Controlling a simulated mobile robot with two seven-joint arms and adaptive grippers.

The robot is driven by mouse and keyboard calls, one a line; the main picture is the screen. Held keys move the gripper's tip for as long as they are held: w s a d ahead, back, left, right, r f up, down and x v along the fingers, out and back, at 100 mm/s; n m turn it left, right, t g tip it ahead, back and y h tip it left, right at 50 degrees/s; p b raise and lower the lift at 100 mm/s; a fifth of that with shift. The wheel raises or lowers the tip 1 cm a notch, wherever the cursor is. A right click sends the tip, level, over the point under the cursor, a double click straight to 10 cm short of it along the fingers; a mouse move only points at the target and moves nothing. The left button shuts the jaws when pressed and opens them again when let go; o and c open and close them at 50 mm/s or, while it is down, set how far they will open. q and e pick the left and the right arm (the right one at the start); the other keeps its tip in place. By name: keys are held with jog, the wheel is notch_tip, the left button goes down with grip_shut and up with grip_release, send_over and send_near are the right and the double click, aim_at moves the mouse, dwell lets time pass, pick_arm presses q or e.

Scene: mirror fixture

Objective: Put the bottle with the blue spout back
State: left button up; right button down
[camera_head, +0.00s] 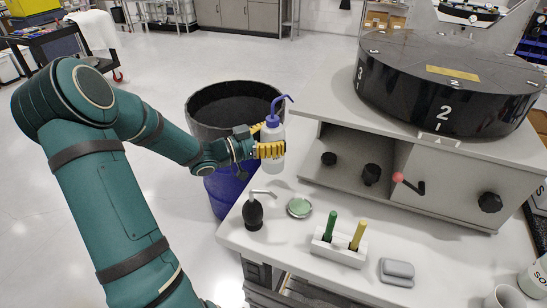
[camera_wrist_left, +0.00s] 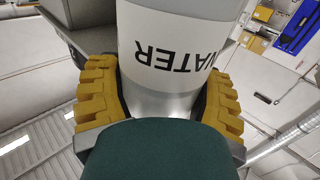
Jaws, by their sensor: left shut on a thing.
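The bottle with the blue spout (camera_head: 271,132) is a white, translucent squeeze bottle with a blue cap and a bent blue spout. My left gripper (camera_head: 268,150) is shut around its body and holds it upright. In the head view the bottle overlaps the left edge of the bench and the barrel behind it; I cannot tell its exact height over the bench. In the left wrist view, the yellow finger pads (camera_wrist_left: 160,100) lie on both sides of the bottle (camera_wrist_left: 170,60), whose label reads "WATER" upside down. My right gripper is not in view.
The bench top (camera_head: 240,230) carries a dark dispenser bottle (camera_head: 253,213), a small green dish (camera_head: 299,207), a white holder (camera_head: 338,249) with green and yellow sticks, and a grey block (camera_head: 397,272). A black numbered drum (camera_head: 450,85) stands behind. A barrel (camera_head: 215,125) stands left.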

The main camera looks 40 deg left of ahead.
pick_arm(q)
jog(key=shift+f+b, duration=0.65)
jog(key=shift+f, duration=1.95)
jog(key=shift+f, duration=0.15)
jog(key=o, duration=0.8)
jog(key=shift+s+a, duration=0.1)
jog(key=shift+s, duration=0.1)
jog(key=p+v, duration=0.2)
jog(key=v, duration=0.9)
jog(key=shift+s, duration=0.25)
jog(key=shift+a, duration=0.1)
